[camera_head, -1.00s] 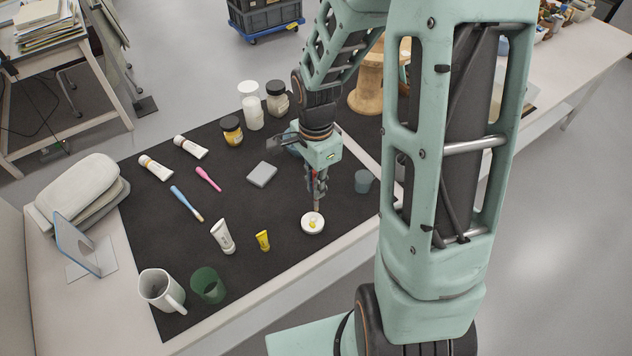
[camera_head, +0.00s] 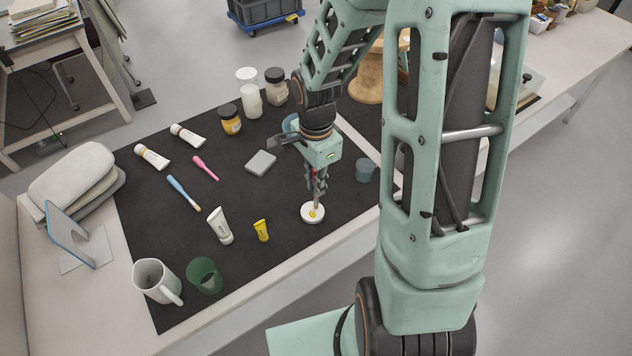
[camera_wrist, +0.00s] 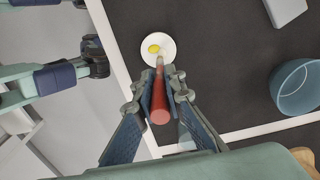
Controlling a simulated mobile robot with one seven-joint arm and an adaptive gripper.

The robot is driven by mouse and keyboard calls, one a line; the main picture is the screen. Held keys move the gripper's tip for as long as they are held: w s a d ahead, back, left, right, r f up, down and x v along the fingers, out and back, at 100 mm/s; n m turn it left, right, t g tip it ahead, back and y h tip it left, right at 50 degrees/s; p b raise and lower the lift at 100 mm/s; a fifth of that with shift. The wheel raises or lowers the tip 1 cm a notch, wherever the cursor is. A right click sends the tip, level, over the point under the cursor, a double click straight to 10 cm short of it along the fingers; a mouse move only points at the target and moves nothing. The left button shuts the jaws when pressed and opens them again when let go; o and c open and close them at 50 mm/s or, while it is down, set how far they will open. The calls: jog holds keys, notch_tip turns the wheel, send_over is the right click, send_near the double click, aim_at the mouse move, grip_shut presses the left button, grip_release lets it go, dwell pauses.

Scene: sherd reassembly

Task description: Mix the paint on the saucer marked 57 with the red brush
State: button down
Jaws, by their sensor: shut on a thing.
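My gripper (camera_head: 317,184) is shut on the red brush (camera_wrist: 160,105), whose red handle shows between the fingers in the wrist view. The gripper points down over the white saucer (camera_head: 305,217), which lies near the front edge of the dark mat. A yellow paint blob (camera_wrist: 154,49) sits on the saucer. The brush tip reaches down to the saucer beside the yellow blob; I cannot tell whether it touches the surface. The saucer also shows in the wrist view (camera_wrist: 146,59). No mark 57 can be read in these frames.
A small yellow tube (camera_head: 261,230) and a white tube (camera_head: 220,226) lie left of the saucer. A grey block (camera_head: 261,163), pink brush (camera_head: 205,168) and blue brush (camera_head: 184,193) lie farther back on the mat (camera_head: 150,230).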

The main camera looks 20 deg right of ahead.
jog(key=shift+f+b, duration=0.4)
jog(key=shift+b, duration=0.05)
dwell(0.5)
dwell(0.3)
jog(key=shift+b, duration=0.3)
jog(key=shift+s, duration=0.15)
jog(key=shift+s+a+b, duration=0.2)
jog(key=shift+a+b, duration=0.35)
jog(key=shift+a, duration=0.5)
dwell(1.5)
jog(key=shift+d, duration=0.1)
